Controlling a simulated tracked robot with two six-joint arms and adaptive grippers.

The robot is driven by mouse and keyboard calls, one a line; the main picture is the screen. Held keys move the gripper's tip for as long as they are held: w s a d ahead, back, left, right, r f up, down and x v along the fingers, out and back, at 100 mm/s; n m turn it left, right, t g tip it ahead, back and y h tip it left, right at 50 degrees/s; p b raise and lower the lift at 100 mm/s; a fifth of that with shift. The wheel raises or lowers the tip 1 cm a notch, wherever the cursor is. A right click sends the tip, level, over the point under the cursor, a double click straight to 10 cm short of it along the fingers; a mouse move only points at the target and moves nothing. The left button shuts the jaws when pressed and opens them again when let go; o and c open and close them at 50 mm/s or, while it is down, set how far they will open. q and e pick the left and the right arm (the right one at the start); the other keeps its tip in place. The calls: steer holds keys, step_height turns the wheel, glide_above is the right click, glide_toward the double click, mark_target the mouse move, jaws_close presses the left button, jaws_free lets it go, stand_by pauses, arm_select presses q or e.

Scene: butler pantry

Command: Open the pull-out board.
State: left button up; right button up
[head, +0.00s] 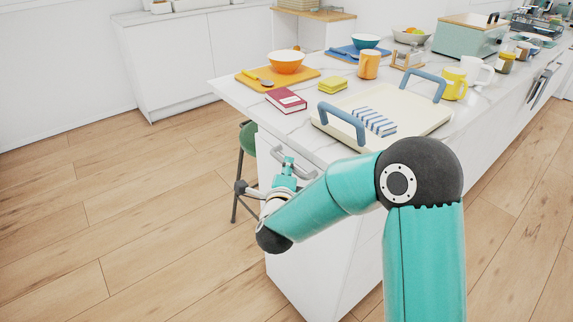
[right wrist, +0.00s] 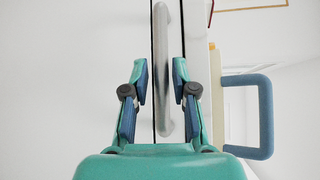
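The pull-out board shows as a white front under the countertop, with a grey metal bar handle (head: 304,173). It looks closed, but my arm covers part of it. The handle (right wrist: 162,60) also runs upright through the right wrist view. My right gripper (head: 287,167) is at the handle, at the near end of the island. In the right wrist view its two fingers (right wrist: 160,82) stand apart on either side of the bar, with a visible gap on each side. My left gripper is not in view.
A cream tray (head: 345,108) with blue handles and a striped cloth (head: 375,121) stands on the countertop above. A green stool (head: 248,138) stands beside the island. The floor at left is clear.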

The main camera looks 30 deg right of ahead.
steer(key=shift+x, duration=1.1)
